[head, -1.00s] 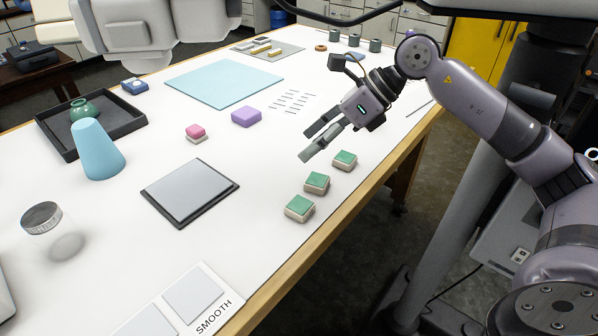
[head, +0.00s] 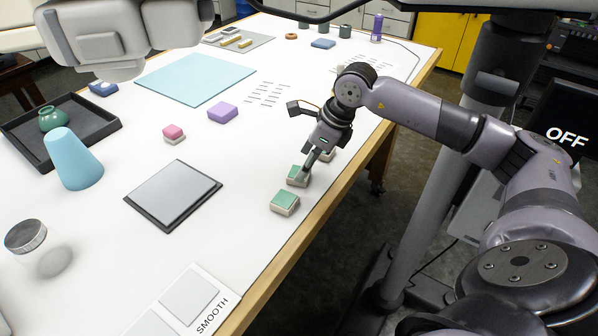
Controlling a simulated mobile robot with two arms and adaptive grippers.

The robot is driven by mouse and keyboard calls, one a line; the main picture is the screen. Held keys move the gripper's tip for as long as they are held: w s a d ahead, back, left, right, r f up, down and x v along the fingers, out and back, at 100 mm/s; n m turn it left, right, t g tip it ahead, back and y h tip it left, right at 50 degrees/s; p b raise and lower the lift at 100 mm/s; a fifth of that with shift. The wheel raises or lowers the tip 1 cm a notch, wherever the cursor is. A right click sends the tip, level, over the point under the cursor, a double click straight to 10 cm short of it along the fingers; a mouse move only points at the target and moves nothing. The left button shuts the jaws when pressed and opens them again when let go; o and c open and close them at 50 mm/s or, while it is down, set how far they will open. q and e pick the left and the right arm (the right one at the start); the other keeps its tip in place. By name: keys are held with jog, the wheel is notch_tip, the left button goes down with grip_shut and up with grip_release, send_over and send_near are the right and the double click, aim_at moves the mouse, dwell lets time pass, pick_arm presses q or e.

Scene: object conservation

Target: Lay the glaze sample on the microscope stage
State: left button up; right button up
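Several small square samples with green tops and pale bases lie in a row near the table's right edge. The nearest green sample (head: 284,203) is fully visible. The middle green sample (head: 296,176) is just below my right gripper (head: 309,168), whose fingers point down at its right side. A third green sample (head: 328,155) is mostly hidden behind that gripper. Whether the fingers touch or hold a sample cannot be told. A flat grey square plate with a dark border (head: 174,194) lies left of the row; I cannot tell whether it is the microscope stage. My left gripper is not in view.
A blue cone (head: 73,160) and a dark tray (head: 100,134) with a green pot stand left. A "SMOOTH" card (head: 208,311) lies in front.

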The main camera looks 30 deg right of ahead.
jog(key=x, duration=0.3)
jog(key=shift+w+a+f, duration=0.1)
jog(key=shift+a, duration=0.1)
jog(key=c, duration=1.4)
